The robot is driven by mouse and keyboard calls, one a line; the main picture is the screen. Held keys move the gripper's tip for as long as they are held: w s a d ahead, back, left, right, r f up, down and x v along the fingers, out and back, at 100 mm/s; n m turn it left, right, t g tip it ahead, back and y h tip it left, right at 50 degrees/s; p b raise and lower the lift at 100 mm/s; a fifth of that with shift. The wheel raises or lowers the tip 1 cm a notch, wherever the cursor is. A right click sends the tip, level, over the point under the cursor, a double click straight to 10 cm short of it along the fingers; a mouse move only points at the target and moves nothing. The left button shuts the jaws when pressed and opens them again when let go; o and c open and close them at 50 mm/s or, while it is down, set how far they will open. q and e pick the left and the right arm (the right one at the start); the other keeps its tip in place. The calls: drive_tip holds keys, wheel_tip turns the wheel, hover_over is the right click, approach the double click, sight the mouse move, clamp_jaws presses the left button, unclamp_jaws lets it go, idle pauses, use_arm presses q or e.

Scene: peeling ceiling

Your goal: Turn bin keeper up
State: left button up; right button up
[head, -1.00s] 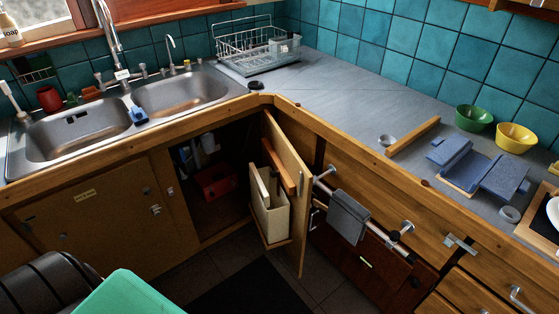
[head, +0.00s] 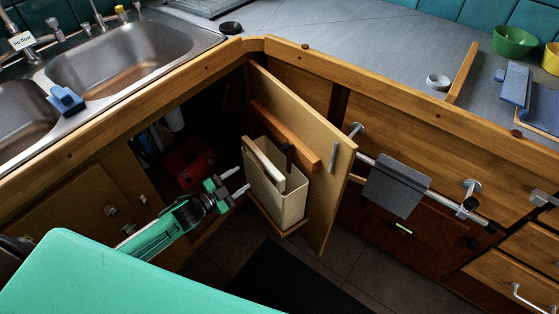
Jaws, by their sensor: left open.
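The cream bin (head: 279,198) stands on a small wooden shelf on the inside of the open cupboard door (head: 325,190). An orange-brown wooden rail (head: 298,145) crosses the door above it. A small dark piece, which looks like the bin keeper (head: 289,158), hangs down from the rail at the bin's top; its exact shape is hard to tell. My left gripper (head: 240,181) is open and empty, its two fingers pointing right, just left of the bin and apart from it in the picture. My right gripper is not in view.
The cupboard behind my left gripper is open and dark, with a red box (head: 187,163) inside. A grey cloth (head: 397,184) hangs on a rail right of the door. The sink (head: 135,58) and counter edge lie above. A dark mat (head: 295,280) covers the floor.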

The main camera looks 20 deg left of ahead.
sight(282, 150)
use_arm(q)
drive_tip(key=d+r+m+h, duration=0.2)
drive_tip(key=d+r, duration=0.1)
drive_tip(key=r, duration=0.2)
drive_tip(key=x, duration=1.3)
drive_tip(key=shift+w+d+r+b, duration=0.15)
drive_tip(key=shift+w+r+b, duration=0.1)
drive_tip(key=shift+r+b, duration=0.15)
drive_tip(key=shift+f, duration=0.1)
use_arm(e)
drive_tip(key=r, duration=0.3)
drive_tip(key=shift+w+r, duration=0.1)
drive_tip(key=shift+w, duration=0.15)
use_arm(q)
clamp_jaws()
